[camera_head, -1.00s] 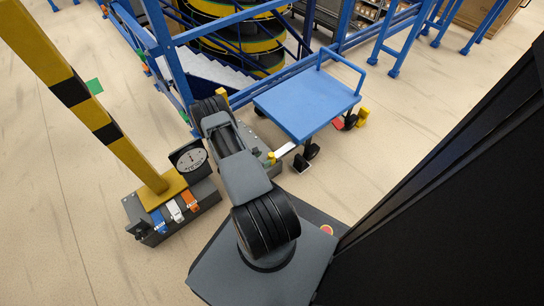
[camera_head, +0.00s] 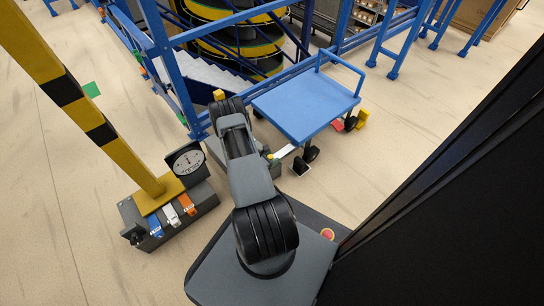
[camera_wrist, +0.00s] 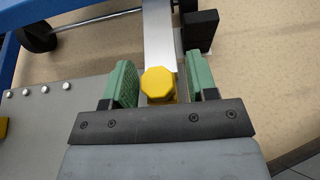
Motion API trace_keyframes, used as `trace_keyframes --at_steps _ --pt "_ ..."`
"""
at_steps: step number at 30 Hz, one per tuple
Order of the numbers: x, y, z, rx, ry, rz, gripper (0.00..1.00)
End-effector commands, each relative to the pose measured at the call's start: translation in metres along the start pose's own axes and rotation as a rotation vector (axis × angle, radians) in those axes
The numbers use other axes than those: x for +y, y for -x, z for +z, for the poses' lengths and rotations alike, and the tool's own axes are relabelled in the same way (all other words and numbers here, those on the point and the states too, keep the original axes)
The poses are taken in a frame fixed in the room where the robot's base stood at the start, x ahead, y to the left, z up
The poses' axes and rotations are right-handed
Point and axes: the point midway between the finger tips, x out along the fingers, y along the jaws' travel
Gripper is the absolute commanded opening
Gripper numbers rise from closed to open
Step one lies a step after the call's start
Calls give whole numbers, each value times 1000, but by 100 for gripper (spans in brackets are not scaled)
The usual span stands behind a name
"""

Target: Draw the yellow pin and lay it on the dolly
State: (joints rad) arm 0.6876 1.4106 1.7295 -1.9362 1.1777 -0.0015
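The yellow pin (camera_wrist: 159,83) shows its eight-sided head in the wrist view, at the near end of a silver bar (camera_wrist: 159,40). My gripper (camera_wrist: 161,85) is open, with one green pad on each side of the pin head. A narrow gap shows on both sides, wider on the right. The pin's shaft is mostly hidden below its head. In the head view my arm hides most of the gripper. The blue dolly (camera_head: 303,105) stands beyond the bar, its flat top bare; its blue edge shows in the wrist view (camera_wrist: 75,6).
A grey plate with bolts (camera_wrist: 42,120) lies left of my gripper. A black block (camera_wrist: 201,30) stands right of the bar. Blue railings and the spiral conveyor (camera_head: 235,35) are behind. A yellow-black post (camera_head: 100,120) stands left on a grey base with coloured clips.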

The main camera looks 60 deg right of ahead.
Motion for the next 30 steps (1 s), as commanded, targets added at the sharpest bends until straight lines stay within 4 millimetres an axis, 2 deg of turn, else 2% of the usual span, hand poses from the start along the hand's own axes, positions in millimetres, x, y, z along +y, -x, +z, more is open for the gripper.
trace_keyframes --at_steps 2,13,14,21,22,30 --pt "0 0 0 0 0 0 45" --pt "-1 0 0 0 1 -3 10" --pt "-2 0 0 0 2 -4 35" --pt "-1 0 0 0 1 -2 58" --pt "-1 0 0 0 1 -1 61" --pt "0 2 0 0 0 0 61"
